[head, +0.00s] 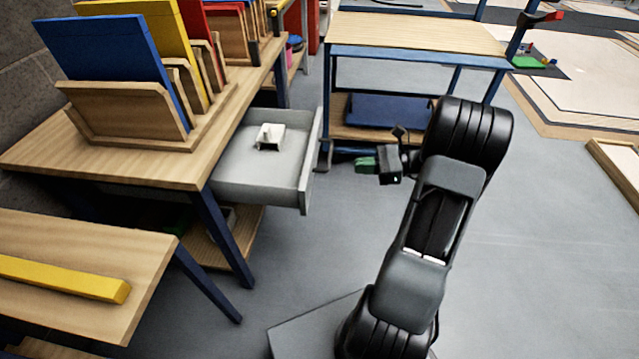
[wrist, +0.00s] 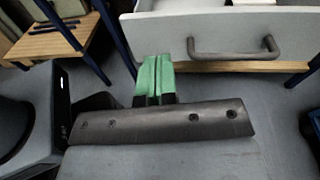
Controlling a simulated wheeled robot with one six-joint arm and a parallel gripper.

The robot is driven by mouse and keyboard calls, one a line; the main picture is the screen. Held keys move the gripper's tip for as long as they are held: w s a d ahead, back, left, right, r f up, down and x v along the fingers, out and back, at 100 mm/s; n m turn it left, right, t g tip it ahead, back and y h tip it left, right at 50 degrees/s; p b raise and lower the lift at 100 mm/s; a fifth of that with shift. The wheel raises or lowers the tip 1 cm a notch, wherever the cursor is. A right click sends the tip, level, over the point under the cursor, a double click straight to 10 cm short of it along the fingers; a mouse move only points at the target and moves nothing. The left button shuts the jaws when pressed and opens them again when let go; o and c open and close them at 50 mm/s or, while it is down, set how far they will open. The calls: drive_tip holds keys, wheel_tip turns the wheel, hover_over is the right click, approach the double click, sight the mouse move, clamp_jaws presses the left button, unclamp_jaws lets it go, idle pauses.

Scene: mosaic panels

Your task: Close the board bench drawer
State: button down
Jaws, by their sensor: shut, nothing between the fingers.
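The board bench (head: 150,165) stands on the left in the head view, with a wooden top and blue legs. Its grey drawer (head: 262,190) is pulled out to the right, with a small white object (head: 270,136) inside. In the wrist view the drawer front (wrist: 225,30) fills the upper right, with a grey bar handle (wrist: 232,52) on it. My gripper (head: 362,165) is right of the drawer front and apart from it. Its green fingers, seen in the wrist view (wrist: 154,62), are together and empty, pointing toward the drawer front, left of the handle.
Blue, yellow and red boards (head: 110,55) stand in wooden racks on the bench. A lower table with a yellow bar (head: 65,278) is at the front left. A blue-framed cart (head: 415,35) stands behind my gripper. The floor (head: 530,240) at the right is clear.

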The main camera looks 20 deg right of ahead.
wheel_tip(320, 180, down, 3)
drive_tip(key=d+m+t+b, duration=0.1)
drive_tip(key=d+t, duration=0.1)
drive_tip(key=b, duration=0.5)
approach(311, 164)
drive_tip(key=shift+m, duration=0.3)
drive_tip(key=x, duration=0.6)
drive_tip(key=shift+w+a+f, duration=0.1)
drive_tip(key=shift+f, duration=0.15)
drive_tip(key=shift+w+a+r, duration=0.1)
drive_tip(key=shift+w+a, duration=0.25)
drive_tip(key=shift+a, duration=0.2)
